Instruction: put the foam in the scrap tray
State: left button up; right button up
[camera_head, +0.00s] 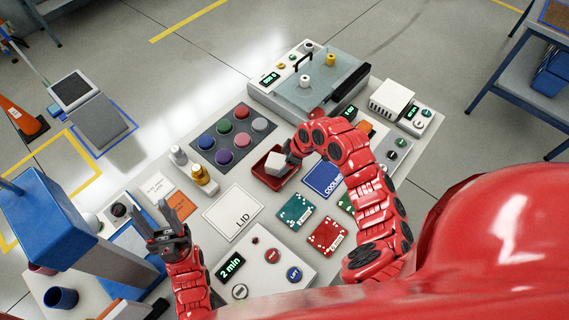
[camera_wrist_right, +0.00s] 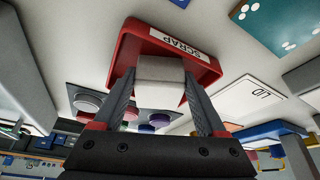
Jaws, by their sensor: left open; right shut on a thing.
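The white foam block (camera_head: 275,162) is between the fingers of my right gripper (camera_head: 287,159), which is shut on it. In the right wrist view the foam (camera_wrist_right: 161,80) sits between both fingertips, in front of the scrap tray. The red scrap tray (camera_head: 263,178) stands near the middle of the table, and the foam is over its inside. The tray, with its SCRAP label, also shows in the right wrist view (camera_wrist_right: 128,48). I cannot tell whether the foam touches the tray floor. My left gripper (camera_head: 170,222) is open and empty at the table's left front.
A grey pad with several coloured knobs (camera_head: 214,143) lies left of the tray. A white LID card (camera_head: 233,212) lies in front of it. A blue card (camera_head: 322,179) and circuit boards (camera_head: 296,212) lie to the right. A glass-topped machine (camera_head: 310,85) stands behind.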

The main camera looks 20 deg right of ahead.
jog(key=shift+f, duration=0.15)
jog(key=o, duration=1.3)
